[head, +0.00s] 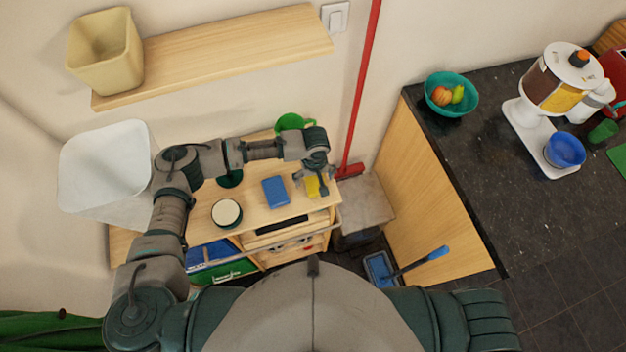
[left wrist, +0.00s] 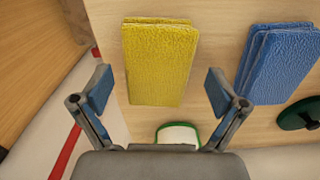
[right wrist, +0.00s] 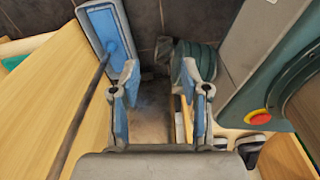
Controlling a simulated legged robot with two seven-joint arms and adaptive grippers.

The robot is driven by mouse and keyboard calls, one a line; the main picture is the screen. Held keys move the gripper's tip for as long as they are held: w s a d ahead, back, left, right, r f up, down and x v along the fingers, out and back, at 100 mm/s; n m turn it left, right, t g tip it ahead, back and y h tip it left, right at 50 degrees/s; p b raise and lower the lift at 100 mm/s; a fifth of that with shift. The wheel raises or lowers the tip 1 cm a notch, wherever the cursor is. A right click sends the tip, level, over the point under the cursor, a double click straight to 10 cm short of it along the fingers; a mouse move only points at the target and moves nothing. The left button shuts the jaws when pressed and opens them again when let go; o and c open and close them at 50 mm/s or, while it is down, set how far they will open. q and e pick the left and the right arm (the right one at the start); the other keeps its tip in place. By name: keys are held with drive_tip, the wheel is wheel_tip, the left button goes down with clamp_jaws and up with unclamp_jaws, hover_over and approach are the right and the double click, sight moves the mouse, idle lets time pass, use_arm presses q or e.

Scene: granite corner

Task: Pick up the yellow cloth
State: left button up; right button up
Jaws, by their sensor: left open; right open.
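The yellow cloth (head: 313,186) lies on the wooden cabinet top, near its right end. In the left wrist view the yellow cloth (left wrist: 160,62) is a thick folded block, flat on the wood. My left gripper (head: 323,186) is above it, open and empty. In the left wrist view its fingers (left wrist: 158,92) stand to either side of the cloth's near end, apart from it. My right gripper shows only in the right wrist view (right wrist: 160,88), open and empty, low by the floor and the side of a wooden counter.
Blue cloths (head: 275,192) lie left of the yellow one. A red pole (head: 360,85) stands behind on the right.

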use_arm(q)
drive_tip(key=shift+d+f, duration=0.35)
drive_tip(key=shift+f, duration=0.1)
drive_tip(key=shift+d+f, duration=0.1)
drive_tip(key=shift+d, duration=0.15)
drive_tip(key=shift+c, duration=0.3)
drive_tip(key=shift+a, duration=0.4)
drive_tip(key=c, duration=0.8)
drive_tip(key=shift+a, duration=0.25)
drive_tip(key=shift+c, duration=1.4)
drive_tip(key=shift+a, duration=0.1)
drive_tip(key=shift+d, duration=0.25)
drive_tip(key=shift+d+r, duration=0.35)
drive_tip(key=shift+r, duration=0.25)
wheel_tip(320, 180, up, 2)
drive_tip(key=shift+d+r, duration=0.1)
drive_tip(key=shift+r, duration=0.15)
drive_tip(key=s+d, duration=0.3)
drive_tip(key=s, duration=0.4)
drive_tip(key=s+d+r, duration=0.1)
drive_tip(key=s+d, duration=0.2)
drive_tip(key=s, duration=0.4)
drive_tip(key=shift+d+r, duration=0.2)
drive_tip(key=shift+d, duration=0.15)
use_arm(e)
drive_tip(key=shift+d+f, duration=0.35)
drive_tip(key=shift+d, duration=0.25)
